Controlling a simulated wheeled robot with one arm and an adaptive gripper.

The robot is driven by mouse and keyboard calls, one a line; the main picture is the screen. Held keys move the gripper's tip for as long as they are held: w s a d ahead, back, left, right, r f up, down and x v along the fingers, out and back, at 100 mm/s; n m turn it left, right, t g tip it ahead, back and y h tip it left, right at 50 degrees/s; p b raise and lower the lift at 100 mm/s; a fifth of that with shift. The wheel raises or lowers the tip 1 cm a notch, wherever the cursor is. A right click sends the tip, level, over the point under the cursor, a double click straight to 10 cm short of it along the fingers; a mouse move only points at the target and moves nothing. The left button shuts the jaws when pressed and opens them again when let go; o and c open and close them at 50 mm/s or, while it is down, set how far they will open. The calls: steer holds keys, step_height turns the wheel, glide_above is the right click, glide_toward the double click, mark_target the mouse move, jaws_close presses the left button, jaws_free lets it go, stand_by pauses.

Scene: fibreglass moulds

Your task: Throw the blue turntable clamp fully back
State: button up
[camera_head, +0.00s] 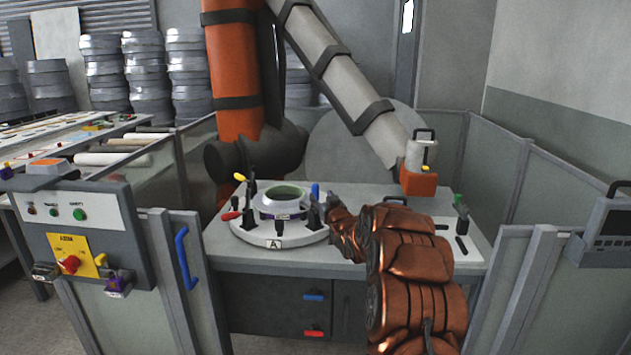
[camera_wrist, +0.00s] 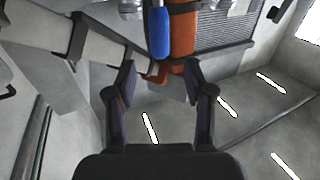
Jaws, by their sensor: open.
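The white turntable (camera_head: 252,236), marked A, sits on the grey bench and carries a pale ring-shaped mould (camera_head: 283,203). The blue clamp (camera_head: 315,191) stands at the turntable's right side with its handle upright. My gripper (camera_head: 332,207) is at that right side, close to the blue clamp, its fingers partly hidden by my arm. In the wrist view the blue handle (camera_wrist: 159,30) shows at the top centre, beyond the gap between my open fingertips (camera_wrist: 160,80). Nothing is between the fingers. Whether a finger touches the handle I cannot tell.
A yellow-handled clamp (camera_head: 240,177) and a red-handled clamp (camera_head: 230,216) stand on the turntable's left. A large orange and grey machine arm (camera_head: 232,70) rises behind. A green-handled part (camera_head: 457,200) stands at the bench's right. Grey fence panels (camera_head: 565,165) flank the bench.

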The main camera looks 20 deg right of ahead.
mark_target(316, 190)
steer(key=shift+w+d+p, duration=0.15)
steer(key=shift+w+p, duration=0.2)
steer(key=shift+w, duration=0.95)
steer(key=shift+w+d+p, duration=0.2)
steer(key=shift+w+p, duration=0.2)
steer(key=shift+w, duration=0.85)
steer(key=shift+w+d+p, duration=0.15)
steer(key=shift+w+p, duration=0.2)
steer(key=shift+w, duration=0.95)
jaws_close()
